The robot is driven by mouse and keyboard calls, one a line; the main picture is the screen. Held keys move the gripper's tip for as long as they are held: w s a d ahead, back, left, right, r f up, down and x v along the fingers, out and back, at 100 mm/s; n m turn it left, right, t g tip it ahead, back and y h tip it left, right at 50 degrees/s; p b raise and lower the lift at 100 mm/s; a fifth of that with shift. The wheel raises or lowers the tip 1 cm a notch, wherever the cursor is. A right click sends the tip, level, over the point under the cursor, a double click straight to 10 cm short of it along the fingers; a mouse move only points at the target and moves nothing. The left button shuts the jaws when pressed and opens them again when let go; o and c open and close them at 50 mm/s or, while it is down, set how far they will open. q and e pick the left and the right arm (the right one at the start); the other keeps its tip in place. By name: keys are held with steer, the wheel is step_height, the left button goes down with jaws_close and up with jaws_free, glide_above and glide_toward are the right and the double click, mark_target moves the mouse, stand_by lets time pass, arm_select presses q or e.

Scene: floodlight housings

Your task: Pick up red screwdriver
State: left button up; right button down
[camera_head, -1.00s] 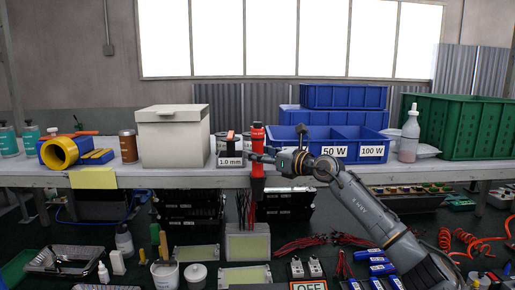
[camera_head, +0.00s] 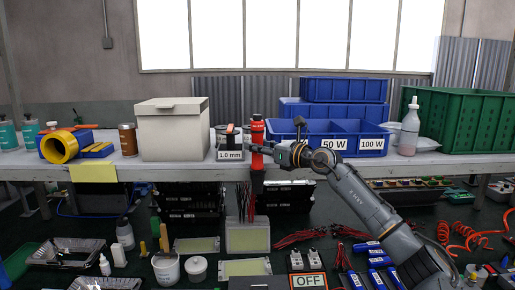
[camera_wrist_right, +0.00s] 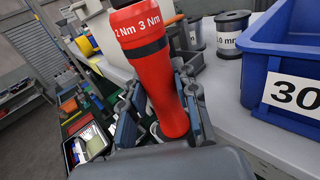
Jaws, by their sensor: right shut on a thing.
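The red screwdriver (camera_head: 257,133) has a thick red handle with a black band. The lower end is hidden in the wrist view. My left gripper is not in view.
Just left of the screwdriver stands a spool labelled 1.0 mm (camera_head: 230,155). Blue bins (camera_head: 334,146) stand to the right, and a beige box (camera_head: 172,135) to the left. The long grey table (camera_head: 130,172) carries them. Clutter lies on the lower level.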

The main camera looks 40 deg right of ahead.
step_height(320, 180, up, 28)
steer(key=p, duration=0.2)
stand_by(0.5)
stand_by(0.5)
